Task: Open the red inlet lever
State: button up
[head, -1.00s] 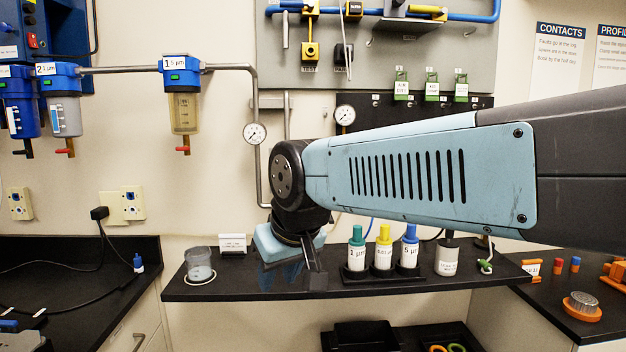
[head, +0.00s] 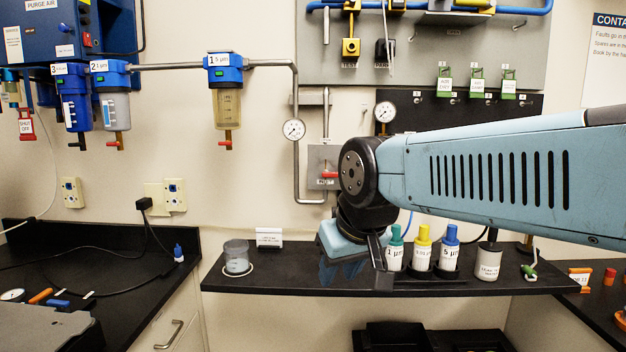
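A small red lever (head: 329,175) sits on a grey wall plate (head: 318,155) beside the vertical pipe, just left of my wrist joint. It lies roughly level, above a small label that is too small to read surely. My gripper (head: 358,275) points down in front of the black shelf, below and slightly right of that lever and apart from it. The arm hides much of it, and the finger gap does not show clearly. Other small red handles hang under the filters, one under the filter marked 1 (head: 225,145).
The black shelf (head: 300,282) holds a clear cup (head: 237,256), a white sign (head: 269,237), and a row of capped bottles (head: 422,250). Two round gauges (head: 294,130) are mounted on the wall. A black counter (head: 110,275) with cables lies at the left.

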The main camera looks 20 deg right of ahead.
aim_at(326, 173)
jog(key=k, duration=0.65)
jog(key=z, duration=0.4)
jog(key=i, duration=0.5)
jog(key=u, duration=0.05)
jog(key=k, duration=0.5)
jog(key=z, duration=0.6)
jog(key=i, duration=0.7)
jog(key=u, duration=0.2)
